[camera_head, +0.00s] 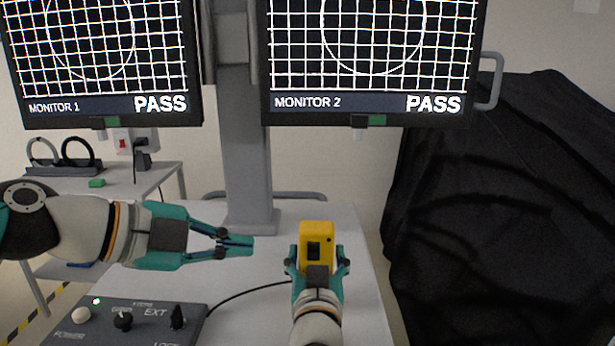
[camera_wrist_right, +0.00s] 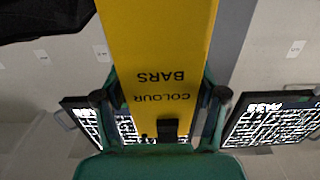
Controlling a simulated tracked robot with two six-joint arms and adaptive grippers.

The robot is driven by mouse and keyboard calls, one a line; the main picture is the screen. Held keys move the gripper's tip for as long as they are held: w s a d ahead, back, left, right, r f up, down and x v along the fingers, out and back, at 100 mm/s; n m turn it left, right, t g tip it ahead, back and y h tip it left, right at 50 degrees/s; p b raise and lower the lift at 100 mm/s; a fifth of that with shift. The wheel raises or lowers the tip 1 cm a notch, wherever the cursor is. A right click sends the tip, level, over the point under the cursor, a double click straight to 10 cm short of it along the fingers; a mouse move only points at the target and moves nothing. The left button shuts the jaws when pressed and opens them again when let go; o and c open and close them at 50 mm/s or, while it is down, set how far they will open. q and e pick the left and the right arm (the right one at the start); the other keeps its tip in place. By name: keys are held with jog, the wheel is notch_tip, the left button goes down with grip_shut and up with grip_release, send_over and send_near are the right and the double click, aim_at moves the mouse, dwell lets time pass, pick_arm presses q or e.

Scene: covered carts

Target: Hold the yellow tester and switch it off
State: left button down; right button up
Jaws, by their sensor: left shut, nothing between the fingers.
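The yellow tester (camera_head: 316,232) is upright between the fingers of my right gripper (camera_head: 317,268) in the head view, with a dark switch panel on the face toward me. In the right wrist view the tester (camera_wrist_right: 155,50) fills the middle, with "COLOUR BARS" lettering upside down and a small black part at its lower end. The right gripper's fingers (camera_wrist_right: 165,105) press on both its sides. My left gripper (camera_head: 240,244) is shut and empty, to the left of the tester, its fingertips pointing at it with a gap between. The tester's switch position is too small to tell.
Monitor 1 (camera_head: 100,60) and monitor 2 (camera_head: 370,55) both read PASS above the cart top (camera_head: 230,285). A grey control box (camera_head: 135,325) with knobs and a lit green lamp sits front left, with a black cable. A black-covered shape (camera_head: 500,210) stands at the right.

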jog(key=shift+o, duration=0.8)
